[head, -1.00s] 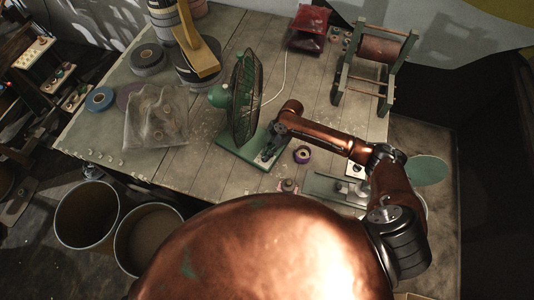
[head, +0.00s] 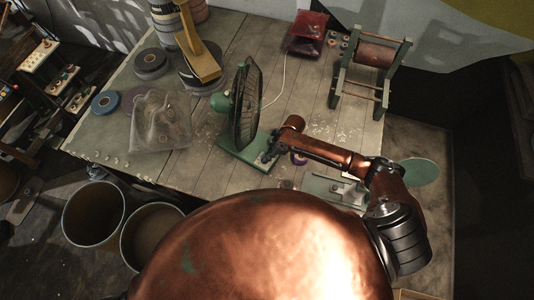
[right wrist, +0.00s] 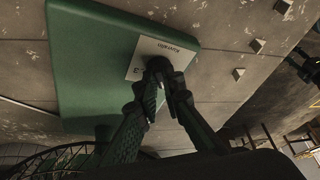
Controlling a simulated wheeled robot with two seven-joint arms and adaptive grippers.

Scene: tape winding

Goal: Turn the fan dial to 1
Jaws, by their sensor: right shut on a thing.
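The desk fan (head: 246,101) stands on the table with its dark round cage upright and a green motor housing (head: 221,103) on its left. Its green base (head: 236,148) lies flat on the table. My right gripper (head: 268,158) is at the right end of this base. In the right wrist view, my right gripper (right wrist: 168,82) is shut on the small dark dial (right wrist: 158,64), which sits by a white label plate (right wrist: 143,52) on the green base. The fingers cover much of the dial and some of the markings, so I cannot read its setting. My left gripper is not in view.
A clear plastic bag (head: 158,122) lies left of the fan, with tape rolls (head: 151,62) behind it. A winding stand (head: 374,58) and a red packet (head: 308,28) are at the back. Two bins (head: 94,212) stand below the table's front edge.

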